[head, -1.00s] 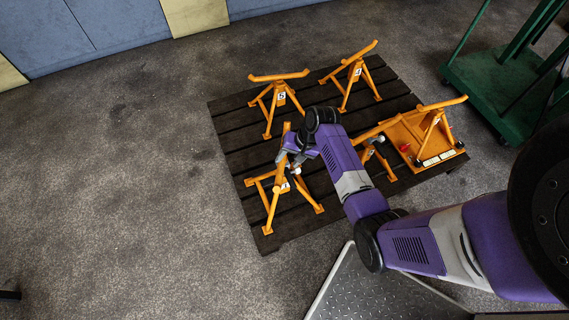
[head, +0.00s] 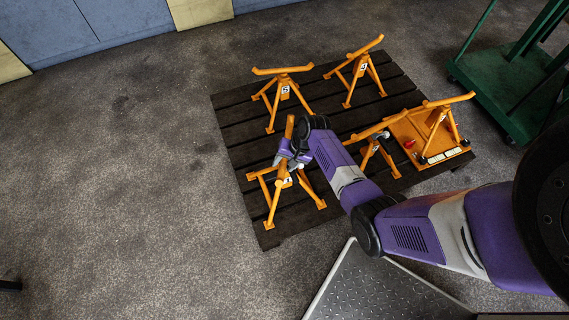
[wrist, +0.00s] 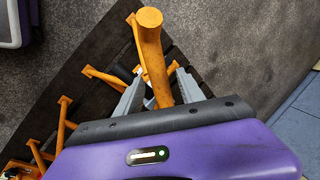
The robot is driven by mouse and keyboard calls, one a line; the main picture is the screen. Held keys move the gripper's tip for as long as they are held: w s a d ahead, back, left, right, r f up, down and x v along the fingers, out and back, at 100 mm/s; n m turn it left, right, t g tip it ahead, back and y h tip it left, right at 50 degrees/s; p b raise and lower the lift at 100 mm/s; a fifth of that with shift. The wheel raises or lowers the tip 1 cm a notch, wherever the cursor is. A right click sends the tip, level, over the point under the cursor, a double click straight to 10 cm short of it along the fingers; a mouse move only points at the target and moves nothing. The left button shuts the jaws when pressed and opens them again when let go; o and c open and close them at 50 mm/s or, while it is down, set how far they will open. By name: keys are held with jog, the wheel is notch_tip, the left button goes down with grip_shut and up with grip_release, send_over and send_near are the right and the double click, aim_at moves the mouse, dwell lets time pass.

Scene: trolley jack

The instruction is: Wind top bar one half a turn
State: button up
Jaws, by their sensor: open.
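The near-left orange stand (head: 266,190) stands on the dark slatted pallet, its small label partly hidden. Its top bar (head: 289,127) points away from me, partly covered by my wrist. My gripper (head: 285,160) is at this bar from above. In the wrist view the bar (wrist: 151,45) runs between the two grey fingers of my gripper (wrist: 158,90), its round end toward the camera. The fingers are open, one on each side of the bar. A gap shows at the left finger; contact at the right finger cannot be told.
Other orange stands with top bars share the pallet (head: 235,131): one labelled 5 (head: 283,88), one labelled 4 (head: 361,68), and two at right, one over an orange tray (head: 404,130). A green trolley (head: 500,85) stands right. Floor at left is clear.

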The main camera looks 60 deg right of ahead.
grip_shut()
dwell(1.3)
